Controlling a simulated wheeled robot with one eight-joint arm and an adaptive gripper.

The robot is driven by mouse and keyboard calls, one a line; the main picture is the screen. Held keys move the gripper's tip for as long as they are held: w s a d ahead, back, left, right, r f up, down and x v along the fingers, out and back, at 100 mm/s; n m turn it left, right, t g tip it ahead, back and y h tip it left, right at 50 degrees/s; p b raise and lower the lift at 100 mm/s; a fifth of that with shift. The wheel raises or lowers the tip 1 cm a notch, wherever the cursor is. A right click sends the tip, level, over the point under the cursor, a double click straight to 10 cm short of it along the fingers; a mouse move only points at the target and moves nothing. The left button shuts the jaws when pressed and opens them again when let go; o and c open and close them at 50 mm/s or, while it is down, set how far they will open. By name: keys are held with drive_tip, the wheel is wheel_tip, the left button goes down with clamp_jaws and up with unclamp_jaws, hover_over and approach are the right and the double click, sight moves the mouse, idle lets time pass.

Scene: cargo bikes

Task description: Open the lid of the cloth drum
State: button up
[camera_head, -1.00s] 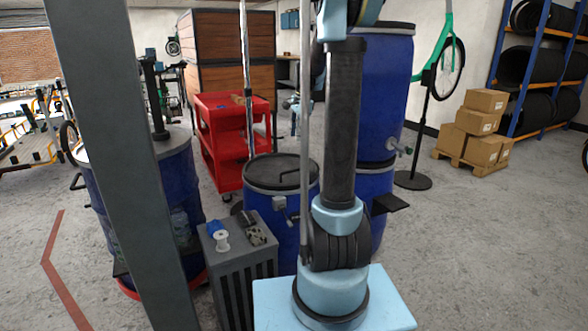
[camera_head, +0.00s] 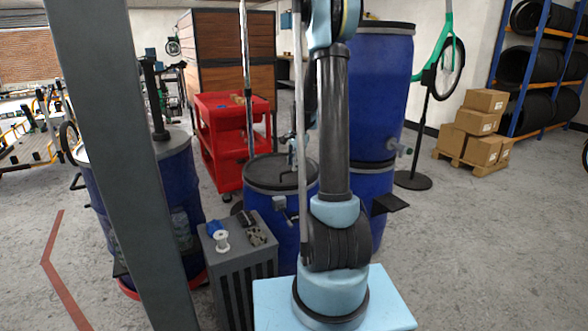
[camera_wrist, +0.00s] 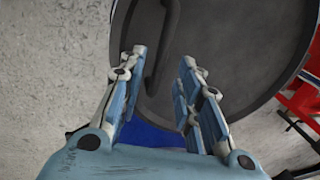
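The cloth drum (camera_head: 285,228) is a short blue drum behind my arm, with a round dark grey lid (camera_head: 262,175) on it. The lid is closed in the head view. In the wrist view the lid (camera_wrist: 240,60) fills the upper middle, and its dark bar handle (camera_wrist: 167,35) runs down between my fingers. My gripper (camera_wrist: 162,60) is open, with one finger on each side of the handle's line. It appears above the lid, and I cannot tell whether it touches. In the head view my arm partly hides the drum.
A grey slatted bin (camera_head: 240,275) with small items on top stands just left of the drum. A red cart (camera_head: 222,145) stands behind it. Stacked blue drums (camera_head: 380,85) are at right, and another blue drum (camera_head: 178,200) is at left.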

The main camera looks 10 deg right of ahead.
drive_tip(key=shift+w+f, duration=0.2)
drive_tip(key=shift+f, duration=0.9)
